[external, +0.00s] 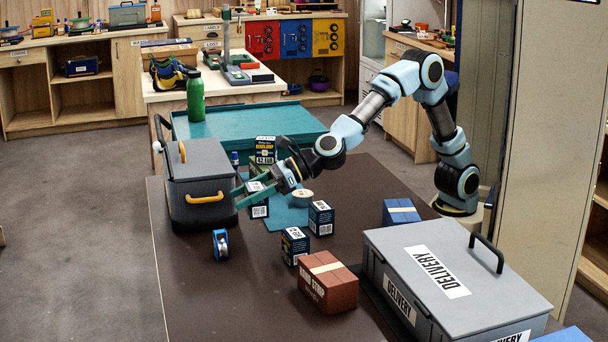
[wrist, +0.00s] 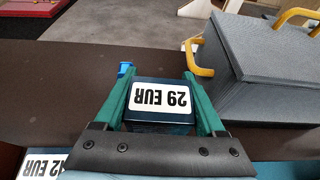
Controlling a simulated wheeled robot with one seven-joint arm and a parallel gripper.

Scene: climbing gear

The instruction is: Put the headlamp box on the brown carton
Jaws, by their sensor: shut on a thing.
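My gripper (external: 242,194) is shut on a dark blue box with a white "29 EUR" label (wrist: 158,98), its fingers on either side of it. The same box shows below the fingers in the external view (external: 259,207). Its product name is not readable, so I cannot tell whether it is the headlamp box, nor whether it touches the surface below. The brown carton (external: 328,282), reddish with a pale tape strip, sits at the front middle of the dark table, well right of and nearer the camera than my gripper.
Similar boxes stand at the middle (external: 321,218) and nearer the carton (external: 294,246); a "42 EUR" box (external: 265,150) is behind my gripper. A grey cooler-like box (external: 198,180) is at left, a grey delivery box (external: 450,275) at right. A blue roll (external: 221,244) lies in front.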

